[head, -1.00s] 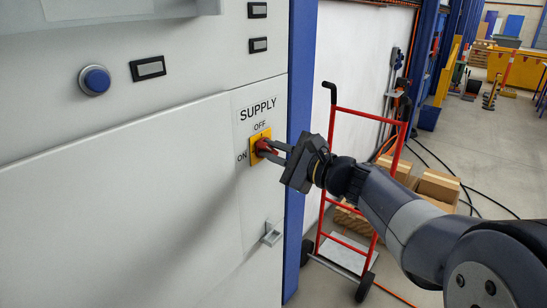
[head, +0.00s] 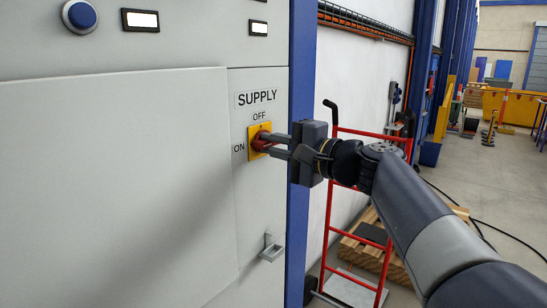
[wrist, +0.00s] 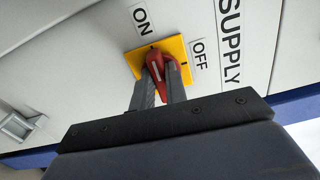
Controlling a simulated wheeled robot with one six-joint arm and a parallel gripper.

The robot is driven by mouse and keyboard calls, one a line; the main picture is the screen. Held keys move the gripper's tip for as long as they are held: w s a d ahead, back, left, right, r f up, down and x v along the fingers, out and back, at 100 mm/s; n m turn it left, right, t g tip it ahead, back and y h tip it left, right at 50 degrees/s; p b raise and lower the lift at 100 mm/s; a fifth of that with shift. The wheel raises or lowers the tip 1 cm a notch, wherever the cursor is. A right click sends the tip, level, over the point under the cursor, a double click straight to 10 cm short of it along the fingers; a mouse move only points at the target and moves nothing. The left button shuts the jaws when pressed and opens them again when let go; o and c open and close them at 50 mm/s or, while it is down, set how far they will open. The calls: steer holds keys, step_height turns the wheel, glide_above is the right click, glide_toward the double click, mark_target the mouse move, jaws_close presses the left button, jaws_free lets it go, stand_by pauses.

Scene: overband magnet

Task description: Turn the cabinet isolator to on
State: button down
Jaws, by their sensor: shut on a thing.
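The cabinet isolator is a red handle (head: 259,144) on a yellow plate (head: 253,131), on the grey cabinet under a SUPPLY label (head: 257,97). OFF is printed above the plate and ON to its left. My gripper (head: 268,146) comes from the right and is shut on the handle. In the wrist view my two fingers (wrist: 160,84) lie on either side of the red handle (wrist: 155,66). The white line on the handle points toward the ON side. The fingers hide part of the handle.
Two indicator windows, left (head: 141,21) and right (head: 259,28), are lit white. A blue button (head: 79,15) is at upper left. A small latch (head: 271,250) sticks out below the isolator. A red hand truck (head: 328,230) stands behind my gripper, beside a pallet (head: 390,255).

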stand_by(0.4)
steer(key=c, duration=1.4)
jaws_free()
steer(key=shift+c, duration=0.2)
steer(key=shift+d, duration=0.1)
steer(key=v, duration=1)
steer(key=shift+s+d, duration=0.2)
steer(key=shift+s, duration=0.05)
steer(key=x, duration=1)
steer(key=shift+w+a, duration=0.25)
steer(key=shift+a, duration=0.05)
